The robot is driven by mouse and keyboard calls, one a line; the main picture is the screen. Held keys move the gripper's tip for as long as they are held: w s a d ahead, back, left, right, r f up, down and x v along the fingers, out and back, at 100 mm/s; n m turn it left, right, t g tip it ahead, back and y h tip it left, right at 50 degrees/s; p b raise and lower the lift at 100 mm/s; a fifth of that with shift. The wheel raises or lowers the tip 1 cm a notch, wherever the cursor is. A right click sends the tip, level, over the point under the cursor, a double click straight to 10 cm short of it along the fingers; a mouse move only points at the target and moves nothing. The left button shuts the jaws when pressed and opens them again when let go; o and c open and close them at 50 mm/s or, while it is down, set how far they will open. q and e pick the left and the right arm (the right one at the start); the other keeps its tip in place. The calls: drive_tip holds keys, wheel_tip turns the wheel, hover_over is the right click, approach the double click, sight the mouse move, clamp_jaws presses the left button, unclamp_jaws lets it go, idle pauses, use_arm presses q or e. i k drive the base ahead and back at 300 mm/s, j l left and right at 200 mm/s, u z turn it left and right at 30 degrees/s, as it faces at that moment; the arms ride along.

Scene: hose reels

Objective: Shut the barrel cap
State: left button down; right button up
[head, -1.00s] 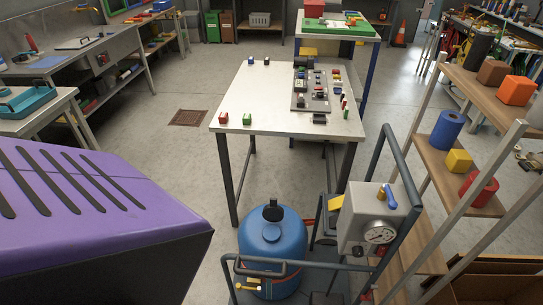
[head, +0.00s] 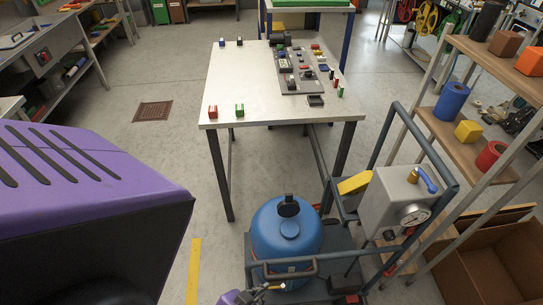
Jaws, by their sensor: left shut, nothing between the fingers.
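The blue barrel (head: 272,240) stands upright on a dark cart at the bottom middle of the head view. Its black round cap (head: 289,206) stands raised at the far side of the barrel top, behind a small round blue neck (head: 289,229). My left gripper (head: 262,292) shows only partly at the bottom edge, in front of the barrel and below the cap. It is shut, holds nothing and is apart from the cap. My right gripper is out of view.
The cart's grey rail (head: 290,272) runs in front of the barrel. A grey box with a gauge (head: 383,205) stands right of it, with a yellow piece (head: 354,183) between. A white table (head: 240,90) is behind. A shelf (head: 465,145) and cardboard boxes (head: 495,255) are at right.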

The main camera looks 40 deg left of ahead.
sight(290, 208)
drive_tip(key=k+j, duration=0.1)
drive_tip(key=j, duration=0.45)
drive_tip(key=k+j, duration=0.1)
drive_tip(key=j, duration=0.4)
drive_tip(key=i+j, duration=0.1)
drive_tip(key=j, duration=0.15)
drive_tip(key=z, duration=0.05)
